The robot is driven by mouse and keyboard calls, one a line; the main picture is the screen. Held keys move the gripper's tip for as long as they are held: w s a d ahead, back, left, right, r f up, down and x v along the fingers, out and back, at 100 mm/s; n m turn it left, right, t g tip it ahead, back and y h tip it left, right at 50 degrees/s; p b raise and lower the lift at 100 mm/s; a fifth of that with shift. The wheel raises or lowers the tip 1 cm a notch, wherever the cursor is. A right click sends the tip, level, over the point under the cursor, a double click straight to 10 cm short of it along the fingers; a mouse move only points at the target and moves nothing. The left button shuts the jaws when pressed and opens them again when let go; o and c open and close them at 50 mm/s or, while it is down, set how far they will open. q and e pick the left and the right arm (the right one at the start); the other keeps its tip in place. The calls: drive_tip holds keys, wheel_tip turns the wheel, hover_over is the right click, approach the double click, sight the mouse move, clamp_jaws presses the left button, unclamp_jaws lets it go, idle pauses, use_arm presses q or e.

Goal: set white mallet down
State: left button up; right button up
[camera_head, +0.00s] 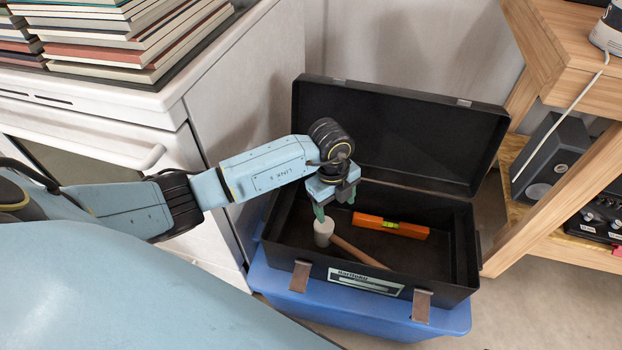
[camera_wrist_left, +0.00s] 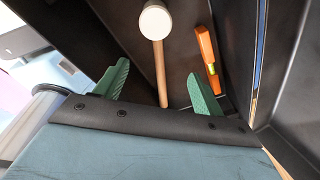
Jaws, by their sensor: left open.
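The white mallet (camera_head: 323,233) lies inside the open black toolbox (camera_head: 463,240), near its front left corner. Its wooden handle runs toward the front right, and the lower end is hidden by the front wall. My left gripper (camera_head: 336,207) is inside the box just above the mallet, with its green fingers apart. In the left wrist view the mallet (camera_wrist_left: 155,22) shows with its handle between the open fingers of my left gripper (camera_wrist_left: 159,70) and its head beyond them. Whether a finger touches the handle is not clear. My right gripper is not in view.
An orange level (camera_head: 390,225) lies in the toolbox behind the mallet. The toolbox lid (camera_head: 400,135) stands open at the back. The box sits on a blue bin (camera_head: 355,305).

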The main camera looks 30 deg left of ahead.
use_arm(q)
drive_tip(key=s+d+r+m+t+h, duration=0.1)
drive_tip(key=d+r+h, duration=0.2)
drive_tip(key=d+h, duration=0.35)
drive_tip(key=s+d+r+m+t+h, duration=0.1)
drive_tip(key=s+d+r+h, duration=0.15)
drive_tip(key=d, duration=0.65)
wheel_tip(320, 180, up, 17)
drive_tip(key=w+n+t+h, duration=0.2)
drive_tip(key=n+t+h, duration=0.4)
drive_tip(key=t, duration=0.6)
drive_tip(key=s+a+f+n+t+y, duration=0.1)
drive_tip(key=a+f+n+t+y, duration=0.3)
drive_tip(key=a+n+y, duration=1.15)
drive_tip(key=s+f+n+g, duration=0.1)
drive_tip(key=s+f+g, duration=1)
drive_tip(key=s, duration=0.4)
drive_tip(key=shift+a+f, duration=0.3)
drive_tip(key=shift+a, duration=0.05)
